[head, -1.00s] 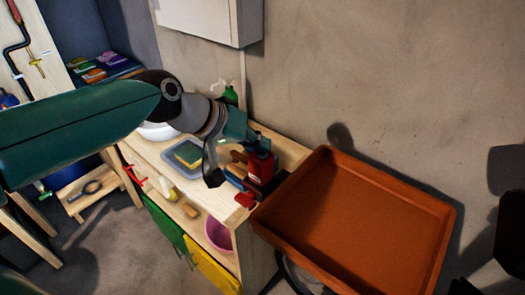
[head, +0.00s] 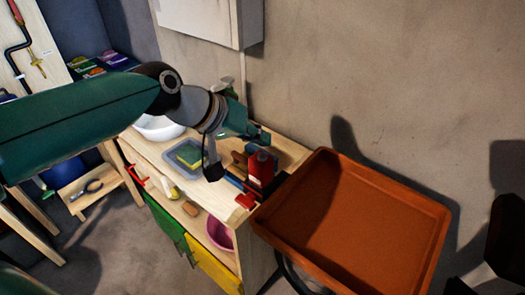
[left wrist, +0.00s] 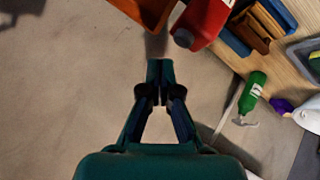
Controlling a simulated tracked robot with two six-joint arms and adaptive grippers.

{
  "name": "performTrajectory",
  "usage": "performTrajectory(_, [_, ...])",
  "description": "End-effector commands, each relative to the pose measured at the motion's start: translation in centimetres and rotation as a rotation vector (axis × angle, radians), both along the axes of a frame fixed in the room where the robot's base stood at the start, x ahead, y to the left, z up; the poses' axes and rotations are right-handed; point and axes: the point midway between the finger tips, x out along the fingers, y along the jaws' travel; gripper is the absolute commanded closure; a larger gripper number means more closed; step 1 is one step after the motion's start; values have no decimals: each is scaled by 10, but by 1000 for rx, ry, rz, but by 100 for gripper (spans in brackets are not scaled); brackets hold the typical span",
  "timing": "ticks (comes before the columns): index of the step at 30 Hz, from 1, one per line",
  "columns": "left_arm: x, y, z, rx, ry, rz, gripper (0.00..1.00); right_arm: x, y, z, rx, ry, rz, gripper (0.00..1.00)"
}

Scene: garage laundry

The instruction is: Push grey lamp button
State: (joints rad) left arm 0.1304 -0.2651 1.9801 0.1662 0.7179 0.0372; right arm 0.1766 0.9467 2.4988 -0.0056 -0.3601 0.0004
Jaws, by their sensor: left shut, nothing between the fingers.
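I cannot make out a grey lamp or its button in either view. My left gripper (head: 264,135) is shut and empty. It hangs above the back of the wooden worktop (head: 292,152), near the wall and just above a red bottle (head: 261,168). In the left wrist view its fingertips (left wrist: 160,68) are together with bare wall behind them, and the red bottle (left wrist: 205,20) is beyond them, apart. A dark shape at the right edge of the head view may be part of my right arm; no right fingers can be made out.
An orange tray (head: 350,225) stands right of the worktop. A grey tub (head: 168,160) and a white bowl (head: 155,132) are on the worktop to the left. A green bottle (left wrist: 252,92) stands near the wall. A white wall cabinet (head: 205,18) hangs above.

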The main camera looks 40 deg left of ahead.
Motion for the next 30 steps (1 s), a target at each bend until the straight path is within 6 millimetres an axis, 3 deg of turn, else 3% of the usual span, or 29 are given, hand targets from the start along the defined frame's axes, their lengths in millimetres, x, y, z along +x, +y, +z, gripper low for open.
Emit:
performTrajectory(15, [0, 0, 53, 0, -1, -1, 100, 0, 0, 44, 0, 0, 0, 60])
performTrajectory(30, [0, 0, 53, 0, 0, 0, 100, 0, 0, 44, 0, 0, 0, 60])
